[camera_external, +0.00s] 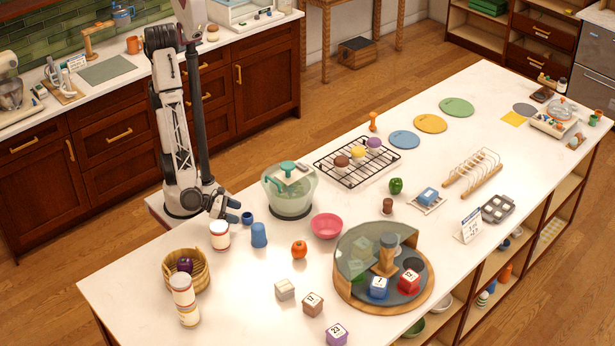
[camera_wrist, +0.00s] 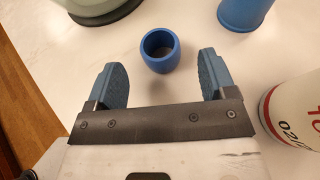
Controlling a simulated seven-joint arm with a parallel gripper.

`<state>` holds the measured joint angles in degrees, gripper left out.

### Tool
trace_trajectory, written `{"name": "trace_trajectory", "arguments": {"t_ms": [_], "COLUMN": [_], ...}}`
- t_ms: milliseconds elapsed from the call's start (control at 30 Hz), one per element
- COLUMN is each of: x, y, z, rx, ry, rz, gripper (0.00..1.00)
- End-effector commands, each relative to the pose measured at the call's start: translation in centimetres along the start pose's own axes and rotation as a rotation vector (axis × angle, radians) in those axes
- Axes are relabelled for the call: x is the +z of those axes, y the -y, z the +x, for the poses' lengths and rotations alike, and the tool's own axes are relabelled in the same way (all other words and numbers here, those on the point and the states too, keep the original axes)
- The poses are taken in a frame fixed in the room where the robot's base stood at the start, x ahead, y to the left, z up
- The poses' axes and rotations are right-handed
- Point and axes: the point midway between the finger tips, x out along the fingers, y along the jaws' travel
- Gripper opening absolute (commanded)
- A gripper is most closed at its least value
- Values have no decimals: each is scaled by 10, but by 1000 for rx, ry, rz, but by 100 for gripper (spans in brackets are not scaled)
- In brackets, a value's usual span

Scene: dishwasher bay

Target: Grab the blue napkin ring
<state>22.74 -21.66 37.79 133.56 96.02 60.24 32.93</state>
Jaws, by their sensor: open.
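The blue napkin ring (camera_wrist: 160,51) stands upright on the white counter in the wrist view, its round opening facing up. It lies ahead of and between the two blue fingers of my gripper (camera_wrist: 164,80), which are spread wide with nothing between them. In the external view the ring (camera_external: 247,218) is a small dark blue piece just right of my gripper (camera_external: 231,211), which is low over the counter. The ring appears free of the fingers.
A blue cup (camera_external: 259,235) stands close to the ring's right. A white-and-red can (camera_external: 220,235) stands near my gripper. A green-lidded glass bowl (camera_external: 290,190) is just behind. A basket (camera_external: 187,270) and pink bowl (camera_external: 326,226) are also near.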

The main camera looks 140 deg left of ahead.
Motion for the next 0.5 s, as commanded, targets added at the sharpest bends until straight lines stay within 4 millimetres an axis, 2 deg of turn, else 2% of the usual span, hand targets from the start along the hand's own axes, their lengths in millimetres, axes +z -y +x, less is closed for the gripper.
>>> {"name": "trace_trajectory", "arguments": {"t_ms": [267,500], "x": [0,1], "y": [0,-1], "z": [4,19], "rx": [1,2], "ry": [0,-1], "rz": [0,-1], "gripper": [77,77]}}
